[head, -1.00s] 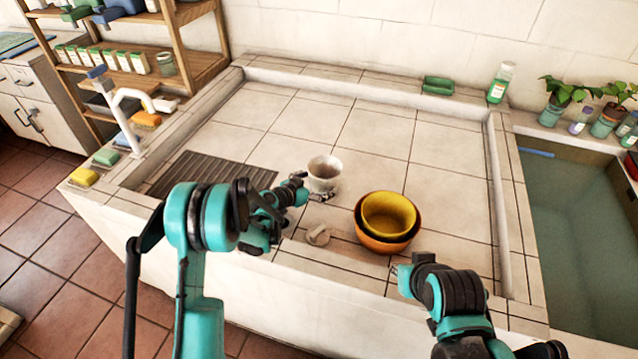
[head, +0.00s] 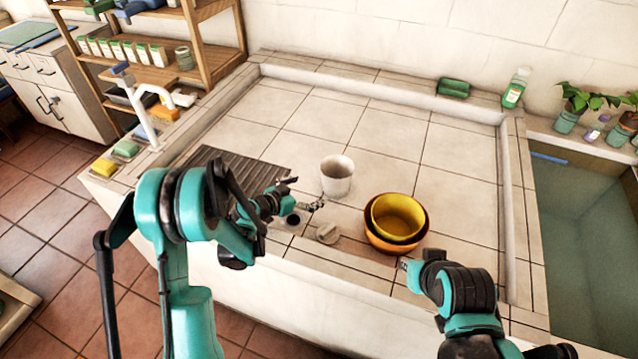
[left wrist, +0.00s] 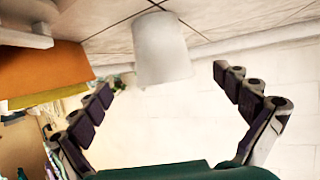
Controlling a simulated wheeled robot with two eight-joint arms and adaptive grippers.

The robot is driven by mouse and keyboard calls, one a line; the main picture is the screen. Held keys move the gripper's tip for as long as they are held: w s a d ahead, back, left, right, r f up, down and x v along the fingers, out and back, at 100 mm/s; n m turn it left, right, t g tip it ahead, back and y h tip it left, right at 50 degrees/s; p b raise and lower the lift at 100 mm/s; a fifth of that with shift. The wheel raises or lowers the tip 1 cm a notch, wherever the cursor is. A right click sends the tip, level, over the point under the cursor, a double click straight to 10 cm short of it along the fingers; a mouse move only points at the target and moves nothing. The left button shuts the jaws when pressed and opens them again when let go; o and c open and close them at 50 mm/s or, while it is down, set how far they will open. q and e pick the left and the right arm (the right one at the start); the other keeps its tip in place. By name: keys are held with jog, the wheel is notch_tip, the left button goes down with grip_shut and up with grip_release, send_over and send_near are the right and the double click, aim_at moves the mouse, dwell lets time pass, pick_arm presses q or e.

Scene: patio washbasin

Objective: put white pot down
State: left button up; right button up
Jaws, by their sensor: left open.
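The white pot (head: 337,178) stands upright on the tiled basin surface, left of the stacked bowls. My left gripper (head: 304,192) is open and empty, just to the near left of the pot and apart from it. In the left wrist view the pot (left wrist: 162,50) shows beyond the spread fingers of the left gripper (left wrist: 164,84), with clear space on both sides. My right gripper (head: 404,266) is at the basin's front edge, near the bowls; its fingers are mostly hidden.
A yellow bowl (head: 398,218) sits inside an orange bowl (head: 392,247) right of the pot. A ribbed drain panel (head: 228,168) is at the left. The tiles behind the pot are clear.

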pick_arm(q)
jog(key=s+a+r+n+g+y, duration=0.2)
jog(key=s+a+r+n+y, duration=0.15)
jog(key=s+r, duration=0.9)
jog(key=s+a+n+y, duration=0.2)
jog(key=s+a, duration=0.1)
jog(key=s, duration=0.6)
jog(key=s+a+n+g+y, duration=0.1)
jog(key=s+a+n+y, duration=0.1)
jog(key=s, duration=0.7)
jog(key=shift+s+a+r+n+y, duration=0.2)
jog(key=shift+a+r+n+y, duration=0.15)
jog(key=shift+a+y, duration=0.6)
pick_arm(e)
jog(key=shift+r, duration=0.1)
pick_arm(q)
jog(key=shift+a, duration=0.1)
pick_arm(e)
jog(key=shift+o, duration=0.3)
